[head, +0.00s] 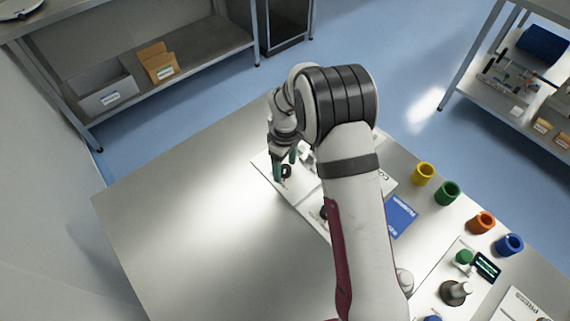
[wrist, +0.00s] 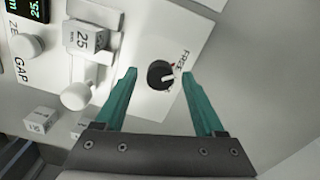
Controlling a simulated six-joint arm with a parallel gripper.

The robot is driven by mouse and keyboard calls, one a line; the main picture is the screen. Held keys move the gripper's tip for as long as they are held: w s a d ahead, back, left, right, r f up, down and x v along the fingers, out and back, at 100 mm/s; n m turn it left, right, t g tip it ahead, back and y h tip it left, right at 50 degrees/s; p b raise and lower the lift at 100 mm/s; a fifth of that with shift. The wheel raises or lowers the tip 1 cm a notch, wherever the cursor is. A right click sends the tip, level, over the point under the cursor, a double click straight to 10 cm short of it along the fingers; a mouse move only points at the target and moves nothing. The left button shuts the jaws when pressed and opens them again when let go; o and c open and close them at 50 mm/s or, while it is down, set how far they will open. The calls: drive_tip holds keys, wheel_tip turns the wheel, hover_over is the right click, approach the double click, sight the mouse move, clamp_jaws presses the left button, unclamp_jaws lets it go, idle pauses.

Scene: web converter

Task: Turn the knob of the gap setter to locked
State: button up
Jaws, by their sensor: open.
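The gap setter's knob (wrist: 160,75) is a round black knob with a white pointer, on a white panel (wrist: 185,22) in the wrist view. The word FREE shows beside it, and the pointer is turned toward the right side, near that word. My gripper (wrist: 158,75) has two teal fingers, open, one on each side of the knob with gaps between. I cannot tell how far above the panel the fingertips are. In the head view my gripper (head: 283,168) is over the panel's far left end, where a dark knob (head: 286,171) shows between the fingers.
A white round knob (wrist: 80,96) and a block marked 25 (wrist: 86,37) stand left of the black knob. A display (wrist: 27,10) is at the upper left. Coloured cups, such as the yellow one (head: 423,173), stand at the right. The table's left part (head: 190,215) is bare.

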clamp_jaws()
idle(0.4)
drive_tip(key=shift+m, duration=0.3)
drive_tip(key=m, duration=0.3)
drive_tip(key=shift+m, duration=0.3)
drive_tip(key=m, duration=0.3)
drive_tip(key=shift+m, duration=0.3)
drive_tip(key=m, duration=0.4)
drive_tip(key=shift+m, duration=2.2)
